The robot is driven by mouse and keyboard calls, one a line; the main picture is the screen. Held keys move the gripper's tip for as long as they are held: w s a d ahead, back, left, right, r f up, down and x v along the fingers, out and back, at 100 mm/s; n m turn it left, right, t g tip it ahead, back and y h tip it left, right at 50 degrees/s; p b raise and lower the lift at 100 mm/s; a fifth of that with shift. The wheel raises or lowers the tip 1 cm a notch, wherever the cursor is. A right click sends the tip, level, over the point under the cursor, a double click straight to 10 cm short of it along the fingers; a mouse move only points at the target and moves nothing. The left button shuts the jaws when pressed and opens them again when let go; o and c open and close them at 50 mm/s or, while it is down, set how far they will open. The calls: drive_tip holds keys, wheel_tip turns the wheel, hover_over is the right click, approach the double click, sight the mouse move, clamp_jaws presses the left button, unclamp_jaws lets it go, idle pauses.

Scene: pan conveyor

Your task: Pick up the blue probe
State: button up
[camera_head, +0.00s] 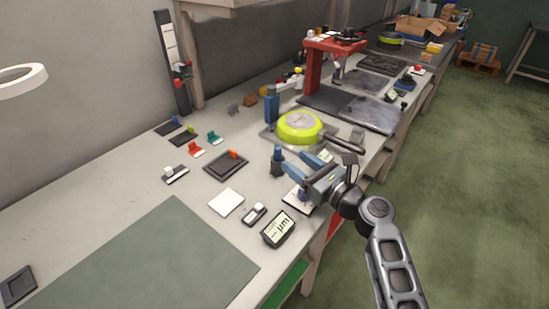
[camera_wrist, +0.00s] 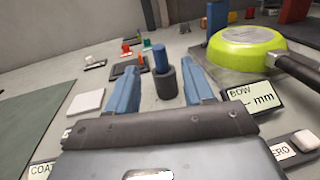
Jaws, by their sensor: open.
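The blue probe (camera_head: 277,155) stands upright on the bench, a blue cylinder with a wider dark lower part. In the wrist view the probe (camera_wrist: 161,62) shows between the two blue fingers, with a visible gap on each side. My gripper (camera_head: 299,163) is open and empty, just right of the probe in the head view; in the wrist view my gripper (camera_wrist: 162,86) points towards it. No finger appears to touch the probe. How far it sits between the fingertips is hard to tell.
A green pan (camera_head: 299,127) with a dark handle lies on a plate behind my gripper. A "BOW" display (camera_wrist: 251,102) stands right of the fingers. A white square (camera_head: 226,202), a dark tray (camera_head: 226,166) and a "µm" display (camera_head: 278,229) lie nearby. A green mat (camera_head: 150,262) is clear.

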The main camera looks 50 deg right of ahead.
sight(281, 151)
drive_tip(key=w, duration=0.6)
drive_tip(key=w+d, duration=0.1)
drive_tip(key=w, duration=0.2)
drive_tip(key=shift+w+d+p, duration=0.1)
drive_tip(key=shift+w+p, duration=0.15)
drive_tip(key=shift+p, duration=0.1)
drive_tip(key=shift+c, duration=0.2)
clamp_jaws()
